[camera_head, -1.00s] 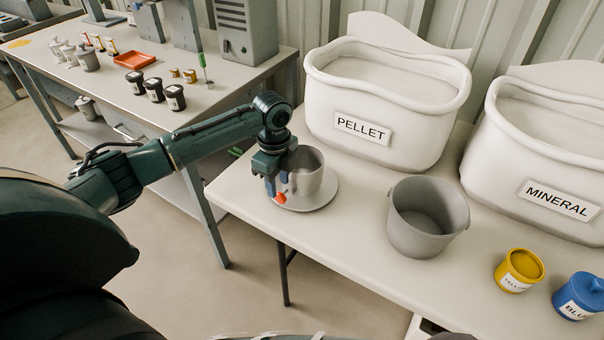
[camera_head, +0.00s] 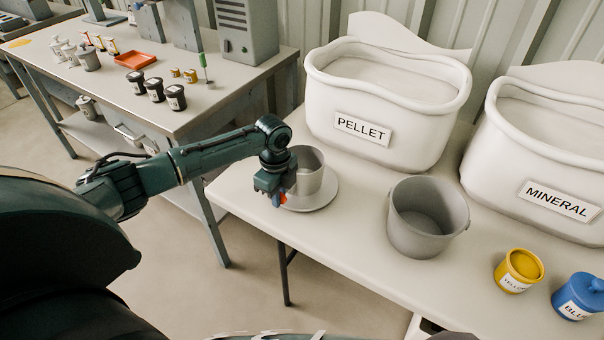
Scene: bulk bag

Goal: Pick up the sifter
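A grey cup-shaped vessel (camera_head: 313,176), which looks like the sifter, stands upright on a round grey plate (camera_head: 325,200) near the left end of the front table. My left gripper (camera_head: 279,200) is at the left side of this vessel, pointing down, with blue and orange showing at its fingertips. The gripper hides the vessel's left side, so I cannot tell whether the fingers touch it or close on anything. My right gripper is not in view.
A grey bucket (camera_head: 428,240) stands right of the plate. White bins labelled PELLET (camera_head: 390,150) and MINERAL (camera_head: 500,195) stand behind. A yellow tub (camera_head: 517,272) and a blue jar (camera_head: 580,298) are at the right. Another table (camera_head: 215,88) with small containers is at the left.

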